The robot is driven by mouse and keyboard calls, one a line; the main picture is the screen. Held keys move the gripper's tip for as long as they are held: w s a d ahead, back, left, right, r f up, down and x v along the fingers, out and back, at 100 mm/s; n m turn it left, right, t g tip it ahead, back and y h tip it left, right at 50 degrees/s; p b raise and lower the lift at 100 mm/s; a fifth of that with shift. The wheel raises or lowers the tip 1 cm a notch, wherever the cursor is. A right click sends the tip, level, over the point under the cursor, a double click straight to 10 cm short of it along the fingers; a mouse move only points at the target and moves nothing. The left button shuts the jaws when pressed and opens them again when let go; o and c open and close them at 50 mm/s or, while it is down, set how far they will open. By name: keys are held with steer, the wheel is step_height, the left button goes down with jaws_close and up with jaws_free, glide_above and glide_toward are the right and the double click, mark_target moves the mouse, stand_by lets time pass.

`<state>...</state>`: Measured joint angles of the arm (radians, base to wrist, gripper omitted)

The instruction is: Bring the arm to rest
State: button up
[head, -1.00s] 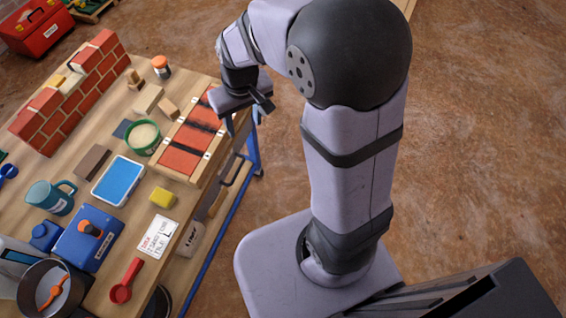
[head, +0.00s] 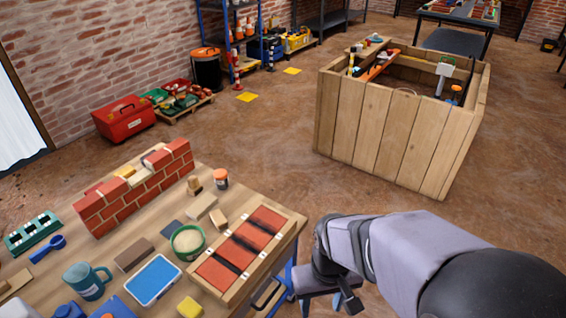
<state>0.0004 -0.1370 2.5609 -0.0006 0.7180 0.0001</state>
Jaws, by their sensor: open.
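My gripper (head: 330,298) hangs at the bottom middle of the head view, just off the right edge of the workbench (head: 60,262). It points downward, and its jaws are open with nothing seen between them. My arm bends in from the lower right corner. The lower part of the arm and its base are out of the picture. The gripper is close to the wooden tray with red brick panels (head: 243,250) but appears apart from it.
The bench carries a small brick wall (head: 138,190), a green tub (head: 188,241), a blue mug (head: 88,280) and a blue-topped pad (head: 153,280). A large wooden crate (head: 390,130) stands behind my arm. A red toolbox (head: 123,119) is by the wall. Open floor lies between.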

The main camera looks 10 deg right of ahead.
step_height(320, 180, up, 19)
steer(key=p, duration=1.8)
